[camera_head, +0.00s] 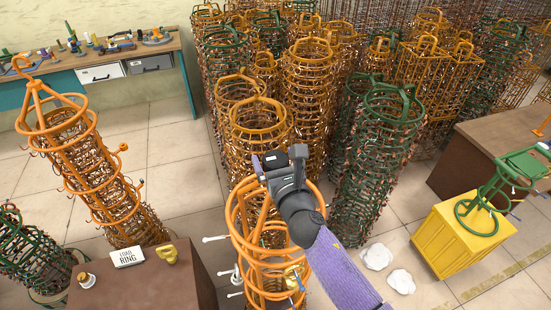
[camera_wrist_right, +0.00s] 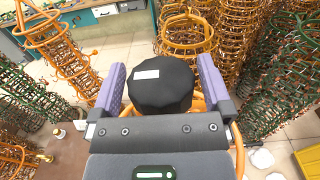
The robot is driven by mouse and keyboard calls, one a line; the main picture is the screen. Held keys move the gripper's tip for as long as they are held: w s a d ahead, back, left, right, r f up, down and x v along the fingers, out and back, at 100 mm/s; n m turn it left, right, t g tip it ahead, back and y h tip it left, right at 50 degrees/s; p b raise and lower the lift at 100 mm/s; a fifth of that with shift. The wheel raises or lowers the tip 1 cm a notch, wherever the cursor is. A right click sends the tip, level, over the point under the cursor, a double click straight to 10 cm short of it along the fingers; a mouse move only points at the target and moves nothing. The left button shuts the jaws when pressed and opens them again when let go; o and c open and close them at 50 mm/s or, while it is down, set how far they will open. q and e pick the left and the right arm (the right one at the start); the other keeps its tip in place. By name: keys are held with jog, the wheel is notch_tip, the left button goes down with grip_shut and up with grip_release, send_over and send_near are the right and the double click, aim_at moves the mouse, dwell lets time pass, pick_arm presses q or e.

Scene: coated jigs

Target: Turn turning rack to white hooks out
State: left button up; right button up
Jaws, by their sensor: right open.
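The orange turning rack (camera_head: 238,222) stands at the front centre, with round rings at its top. White-tipped hooks (camera_head: 215,239) stick out on its left side; a blue-tipped hook shows low on its right. My right gripper (camera_head: 262,168) is above the rack's top ring, and its forearm hides part of the rack's right side. In the right wrist view the gripper's purple fingers (camera_wrist_right: 160,88) are spread apart, with a black round part bearing a white label between them. Orange ring tube shows behind the gripper there. I cannot tell whether the fingers touch the rack. My left gripper is not in view.
A brown table (camera_head: 130,285) at the front left carries a "LOAD RING" sign (camera_head: 128,257). A tilted orange rack (camera_head: 85,165) stands behind it. Orange and green racks crowd the back. A yellow crate (camera_head: 462,240) with a green stand (camera_head: 490,200) is at right. White crumpled pieces (camera_head: 377,257) lie on the floor.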

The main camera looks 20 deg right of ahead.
grip_shut()
dwell(0.3)
